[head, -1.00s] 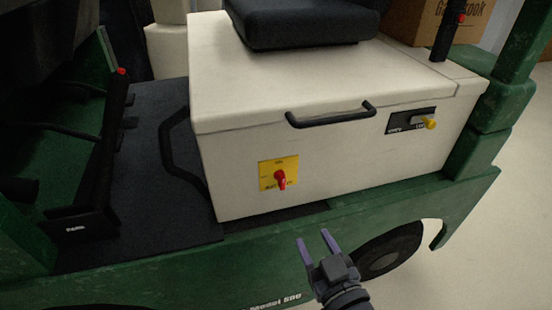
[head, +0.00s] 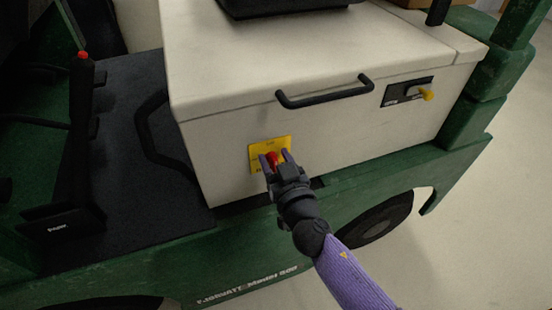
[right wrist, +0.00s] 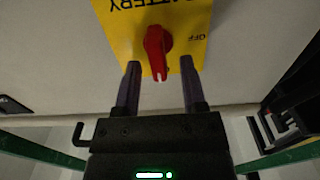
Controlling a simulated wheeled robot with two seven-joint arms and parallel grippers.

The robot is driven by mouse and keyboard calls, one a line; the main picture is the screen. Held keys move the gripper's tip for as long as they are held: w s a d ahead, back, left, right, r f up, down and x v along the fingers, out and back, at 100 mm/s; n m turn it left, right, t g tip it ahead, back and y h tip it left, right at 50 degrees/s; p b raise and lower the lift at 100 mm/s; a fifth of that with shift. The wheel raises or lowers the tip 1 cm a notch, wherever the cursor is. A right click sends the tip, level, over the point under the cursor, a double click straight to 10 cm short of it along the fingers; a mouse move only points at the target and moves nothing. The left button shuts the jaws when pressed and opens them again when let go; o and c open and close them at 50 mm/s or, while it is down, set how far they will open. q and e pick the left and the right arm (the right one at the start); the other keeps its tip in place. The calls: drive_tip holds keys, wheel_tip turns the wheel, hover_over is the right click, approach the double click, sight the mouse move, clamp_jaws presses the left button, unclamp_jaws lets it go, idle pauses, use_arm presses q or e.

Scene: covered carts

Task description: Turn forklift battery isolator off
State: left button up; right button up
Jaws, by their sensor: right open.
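The battery isolator is a red rotary knob (head: 272,159) on a yellow plate (head: 285,143) on the side of the forklift's cream box. In the right wrist view the red knob (right wrist: 157,50) points along the gripper's axis, and the yellow plate (right wrist: 120,30) reads "BATTERY" upside down, with "OFF" at the right. My right gripper (head: 274,160) is open, its two purple fingers at either side of the knob's near end. In the right wrist view the fingers (right wrist: 159,75) show a gap to the knob on both sides. My left gripper is not in view.
A black handle (head: 325,95) sits above the plate on the cream box (head: 225,125). A black panel with a yellow-tipped lever (head: 426,94) is at the right. The green chassis (head: 350,185) runs below. A red-tipped lever (head: 83,55) stands at the left.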

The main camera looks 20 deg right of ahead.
drive_tip(key=shift+c, duration=0.6)
clamp_jaws()
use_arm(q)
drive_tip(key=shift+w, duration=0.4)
